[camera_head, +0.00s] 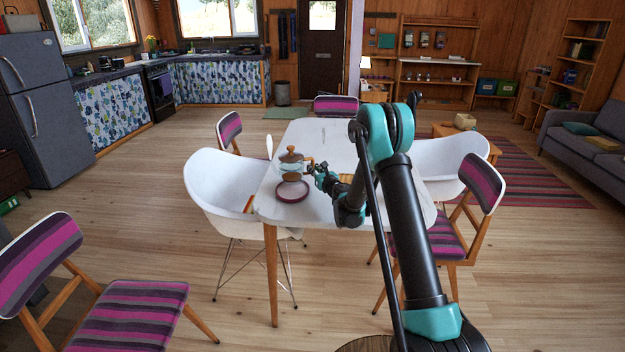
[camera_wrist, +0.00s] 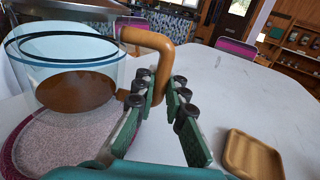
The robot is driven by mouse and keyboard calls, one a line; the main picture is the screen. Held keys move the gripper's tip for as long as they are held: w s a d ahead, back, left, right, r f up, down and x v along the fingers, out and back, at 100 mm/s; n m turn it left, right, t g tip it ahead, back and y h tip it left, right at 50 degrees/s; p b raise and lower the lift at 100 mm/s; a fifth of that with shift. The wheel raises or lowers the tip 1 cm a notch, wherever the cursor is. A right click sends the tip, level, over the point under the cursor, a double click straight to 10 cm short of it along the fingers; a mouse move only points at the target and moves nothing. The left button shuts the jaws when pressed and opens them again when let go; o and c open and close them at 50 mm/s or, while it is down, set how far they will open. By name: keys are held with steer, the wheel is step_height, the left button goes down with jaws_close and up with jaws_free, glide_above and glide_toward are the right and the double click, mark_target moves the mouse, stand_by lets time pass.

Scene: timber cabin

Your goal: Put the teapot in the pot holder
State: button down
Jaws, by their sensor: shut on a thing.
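The teapot (camera_head: 291,158) is clear glass with a wooden lid and brown contents, upright over the white table. In the wrist view the teapot (camera_wrist: 62,68) fills the upper left, its wooden handle (camera_wrist: 158,45) reaching between my fingers. My gripper (camera_head: 314,168) is shut on this handle from the right; it also shows in the wrist view (camera_wrist: 168,92). The pot holder (camera_head: 292,194) is a round pinkish disc with a dark red rim, on the table just below and in front of the teapot. I cannot tell whether the teapot's base touches it.
The white table (camera_head: 325,207) has free room around the pot holder. A small square wooden dish (camera_wrist: 252,153) lies to the right in the wrist view. A white chair (camera_head: 215,188) stands close at the table's left; a striped chair (camera_head: 483,185) stands at its right.

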steer(key=shift+f, duration=2.55)
steer(key=c, duration=1.6)
jaws_free()
steer(key=shift+f, duration=0.1)
